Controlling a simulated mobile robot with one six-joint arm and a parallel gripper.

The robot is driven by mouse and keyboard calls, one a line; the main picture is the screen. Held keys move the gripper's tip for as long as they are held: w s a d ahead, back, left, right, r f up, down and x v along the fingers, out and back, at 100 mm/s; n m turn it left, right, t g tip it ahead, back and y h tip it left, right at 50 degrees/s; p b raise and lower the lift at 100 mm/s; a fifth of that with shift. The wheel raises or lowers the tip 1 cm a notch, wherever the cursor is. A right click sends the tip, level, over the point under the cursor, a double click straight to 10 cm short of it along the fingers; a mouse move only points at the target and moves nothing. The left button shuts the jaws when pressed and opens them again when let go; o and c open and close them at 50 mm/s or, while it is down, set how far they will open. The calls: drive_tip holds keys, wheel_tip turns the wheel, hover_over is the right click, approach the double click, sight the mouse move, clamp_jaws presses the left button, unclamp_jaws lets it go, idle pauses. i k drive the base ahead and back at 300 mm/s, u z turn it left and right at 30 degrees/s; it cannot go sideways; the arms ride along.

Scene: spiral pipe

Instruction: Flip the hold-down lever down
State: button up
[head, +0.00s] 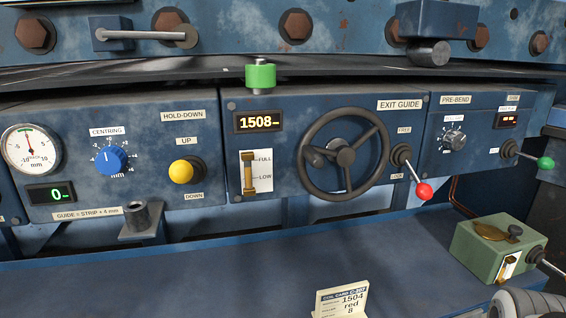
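The hold-down lever (181,172) has a round yellow knob on a dark pivot. It sits on the blue panel under the HOLD-DOWN label (183,114), in the left half of the head view. The UP label (186,141) is above the knob and the DOWN label (194,196) is below it. The knob points out toward the camera, about midway between the two labels, so its exact tilt is hard to tell. My gripper is not in view.
A blue CENTRING knob (111,159) is left of the lever. A short grey socket (137,218) stands below. A black handwheel (344,153) and a red-knobbed lever (423,190) are to the right. A green box (495,250) and a card (342,298) rest on the ledge.

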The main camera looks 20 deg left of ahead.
sight(180, 172)
drive_tip(key=u, duration=1.6)
drive_tip(key=k, duration=0.45)
drive_tip(key=u, duration=0.2)
drive_tip(key=i, duration=0.5)
drive_tip(key=u, duration=0.05)
